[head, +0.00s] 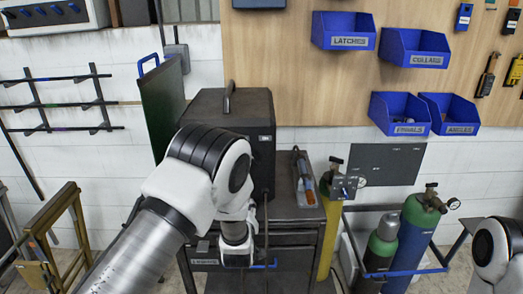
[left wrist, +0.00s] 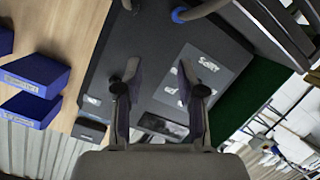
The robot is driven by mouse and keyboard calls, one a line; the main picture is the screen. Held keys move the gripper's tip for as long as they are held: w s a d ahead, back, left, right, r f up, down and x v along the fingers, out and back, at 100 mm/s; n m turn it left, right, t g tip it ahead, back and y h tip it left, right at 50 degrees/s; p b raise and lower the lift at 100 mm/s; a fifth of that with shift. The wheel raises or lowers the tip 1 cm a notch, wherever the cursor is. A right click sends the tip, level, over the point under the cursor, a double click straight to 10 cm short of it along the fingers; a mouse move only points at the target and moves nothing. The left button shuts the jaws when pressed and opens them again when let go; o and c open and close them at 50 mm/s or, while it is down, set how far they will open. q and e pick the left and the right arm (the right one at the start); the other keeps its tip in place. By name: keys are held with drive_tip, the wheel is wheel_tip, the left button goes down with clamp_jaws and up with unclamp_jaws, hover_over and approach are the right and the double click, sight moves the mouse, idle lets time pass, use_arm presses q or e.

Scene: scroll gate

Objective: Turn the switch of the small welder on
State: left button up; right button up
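The small welder appears to be the dark box (head: 228,105) on the cart in the head view, with a handle on top. My left arm covers much of its front. In the left wrist view, a dark panel (left wrist: 150,55) with pale labels (left wrist: 200,68) fills the middle. My left gripper (left wrist: 159,78) is open in front of this panel, its fingers apart with nothing held between them. I cannot make out the switch clearly or tell whether the fingers touch the panel. My right arm shows at the head view's right edge, but its gripper is out of view.
The cart (head: 298,210) carries a torch-like tool (head: 304,180) right of the box. Gas cylinders (head: 383,245) stand further right. A green panel (head: 162,105) stands left of the box. Blue bins (head: 399,113) hang on the wooden wall; they also show in the wrist view (left wrist: 35,92).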

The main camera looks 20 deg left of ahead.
use_arm(q)
drive_tip(key=w+d+r+n+t+y, duration=0.1)
drive_tip(key=w+d+r+n+t, duration=0.2)
drive_tip(key=r, duration=0.7)
drive_tip(key=a+p+x, duration=0.1)
drive_tip(key=p+x, duration=0.2)
drive_tip(key=x, duration=0.6)
drive_tip(key=shift+a+m+p, duration=0.15)
drive_tip(key=shift+m+p, duration=0.15)
use_arm(e)
wheel_tip(320, 180, up, 4)
drive_tip(key=shift+r, duration=0.25)
use_arm(q)
drive_tip(key=shift+w+r, duration=0.1)
clamp_jaws()
